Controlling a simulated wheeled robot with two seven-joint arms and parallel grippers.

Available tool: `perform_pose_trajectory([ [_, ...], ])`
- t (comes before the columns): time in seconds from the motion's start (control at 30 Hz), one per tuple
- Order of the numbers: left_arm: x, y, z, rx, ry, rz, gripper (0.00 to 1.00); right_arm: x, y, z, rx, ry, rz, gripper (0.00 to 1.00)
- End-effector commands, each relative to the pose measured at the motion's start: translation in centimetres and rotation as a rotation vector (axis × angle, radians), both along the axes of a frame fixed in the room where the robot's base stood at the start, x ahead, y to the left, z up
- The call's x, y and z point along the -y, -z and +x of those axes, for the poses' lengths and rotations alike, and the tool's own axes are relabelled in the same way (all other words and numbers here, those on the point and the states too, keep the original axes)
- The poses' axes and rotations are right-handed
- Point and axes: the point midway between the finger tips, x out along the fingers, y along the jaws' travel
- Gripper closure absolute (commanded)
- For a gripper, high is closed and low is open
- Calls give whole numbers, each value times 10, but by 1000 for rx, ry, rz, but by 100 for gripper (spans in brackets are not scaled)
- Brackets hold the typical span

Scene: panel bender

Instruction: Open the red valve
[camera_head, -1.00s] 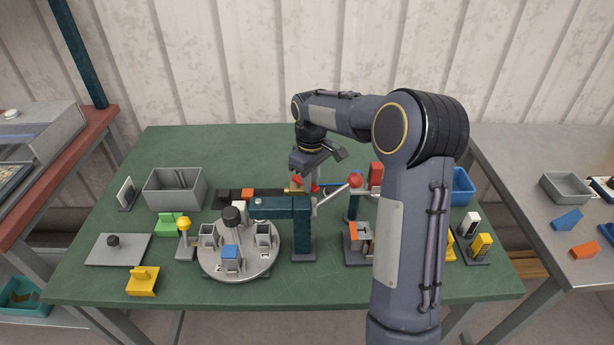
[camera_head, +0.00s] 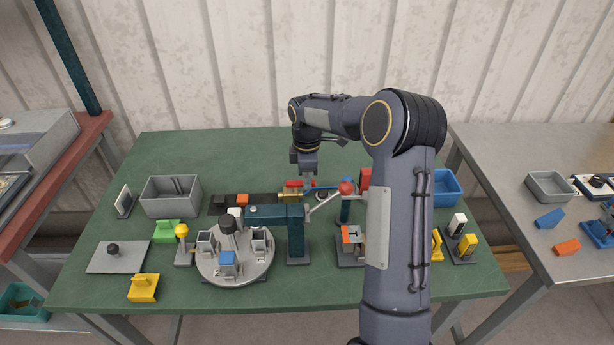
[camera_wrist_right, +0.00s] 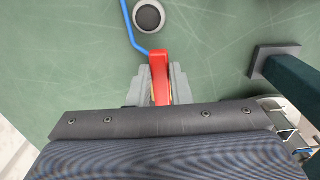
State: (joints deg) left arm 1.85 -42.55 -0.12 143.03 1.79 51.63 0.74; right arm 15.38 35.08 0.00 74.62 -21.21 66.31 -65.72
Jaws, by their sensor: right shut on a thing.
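The red valve handle (camera_wrist_right: 160,78) lies between the two grey fingers of my right gripper (camera_wrist_right: 160,88) in the right wrist view, and the jaws are shut on it. In the head view the red handle (camera_head: 293,184) sits on a brass valve body (camera_head: 291,195) behind the teal post. My right gripper (camera_head: 308,180) reaches down to it from behind, with the fingers partly small and hidden there. My left gripper is not in view.
A blue tube (camera_wrist_right: 130,28) runs beside a round grey cup (camera_wrist_right: 149,16). A round turntable (camera_head: 235,262) is at front left. A grey bin (camera_head: 171,208) stands at left.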

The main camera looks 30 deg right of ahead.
Motion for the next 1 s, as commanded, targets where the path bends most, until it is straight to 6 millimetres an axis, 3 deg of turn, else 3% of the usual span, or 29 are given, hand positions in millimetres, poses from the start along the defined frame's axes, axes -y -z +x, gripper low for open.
perform_pose_trajectory([
  [0.5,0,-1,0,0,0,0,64,0,-2,3,9,-23,-1,100],
  [0.53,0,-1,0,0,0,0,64,0,-2,3,9,-23,-1,81],
  [0.7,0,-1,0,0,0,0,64,0,-2,2,7,-22,-1,60],
  [1.0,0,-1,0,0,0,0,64,0,-3,2,4,-20,0,60],
])
